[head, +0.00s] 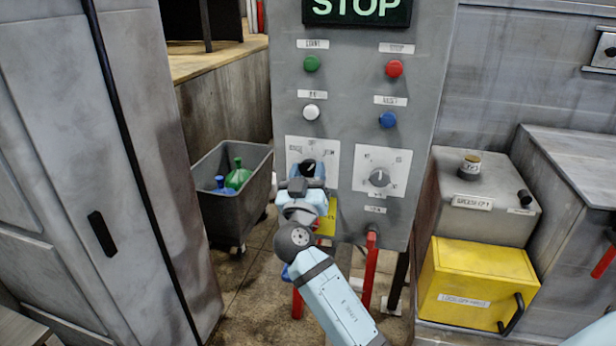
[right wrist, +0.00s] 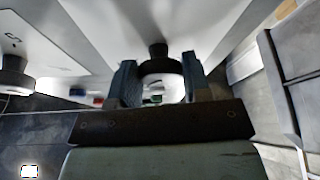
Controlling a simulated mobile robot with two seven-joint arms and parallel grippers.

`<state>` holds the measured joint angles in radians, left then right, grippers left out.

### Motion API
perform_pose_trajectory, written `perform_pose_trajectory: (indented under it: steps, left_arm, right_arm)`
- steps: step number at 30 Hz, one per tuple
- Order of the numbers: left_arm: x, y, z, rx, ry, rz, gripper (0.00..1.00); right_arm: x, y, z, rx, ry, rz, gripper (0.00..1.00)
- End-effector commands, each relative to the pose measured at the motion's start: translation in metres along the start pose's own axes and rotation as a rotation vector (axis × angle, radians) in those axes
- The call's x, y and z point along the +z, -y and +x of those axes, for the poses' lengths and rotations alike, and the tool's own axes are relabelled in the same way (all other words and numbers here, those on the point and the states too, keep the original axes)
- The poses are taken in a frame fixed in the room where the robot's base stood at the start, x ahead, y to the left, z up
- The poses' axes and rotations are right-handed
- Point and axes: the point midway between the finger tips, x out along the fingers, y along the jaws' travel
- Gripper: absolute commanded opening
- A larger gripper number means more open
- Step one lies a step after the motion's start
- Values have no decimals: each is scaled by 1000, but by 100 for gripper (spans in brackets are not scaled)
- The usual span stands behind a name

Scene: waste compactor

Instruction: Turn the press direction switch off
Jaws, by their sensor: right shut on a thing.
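The press direction switch appears to be the left rotary switch on the grey control panel; its white dial plate (head: 328,152) shows behind my gripper. My right gripper (head: 309,172) is at this switch and covers most of its knob in the head view. In the right wrist view my right gripper (right wrist: 161,82) has one finger on each side of the black knob (right wrist: 160,67) and is shut on it. The knob's pointer and the small lettering cannot be read. My left gripper is not in view.
A second rotary knob (head: 379,178) sits just to the right on the panel. Green (head: 311,64), red (head: 395,68), white (head: 311,112) and blue (head: 387,120) buttons are above. A bin with bottles (head: 232,212) stands left, a yellow box (head: 478,283) right.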

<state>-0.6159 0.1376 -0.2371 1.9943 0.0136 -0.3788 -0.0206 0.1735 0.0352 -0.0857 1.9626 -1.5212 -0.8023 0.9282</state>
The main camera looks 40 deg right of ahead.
Motion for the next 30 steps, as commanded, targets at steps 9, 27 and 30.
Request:
perform_pose_trajectory:
  steps: [9,27,30]
  left_arm:
    - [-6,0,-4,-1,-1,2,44]
    - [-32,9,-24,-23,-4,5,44]
    - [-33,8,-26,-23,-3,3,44]
  right_arm:
    - [-3,-3,2,-108,-1,-260,21]
    - [-4,-4,2,-241,0,-587,21]
    - [-3,-4,2,-248,0,-603,21]
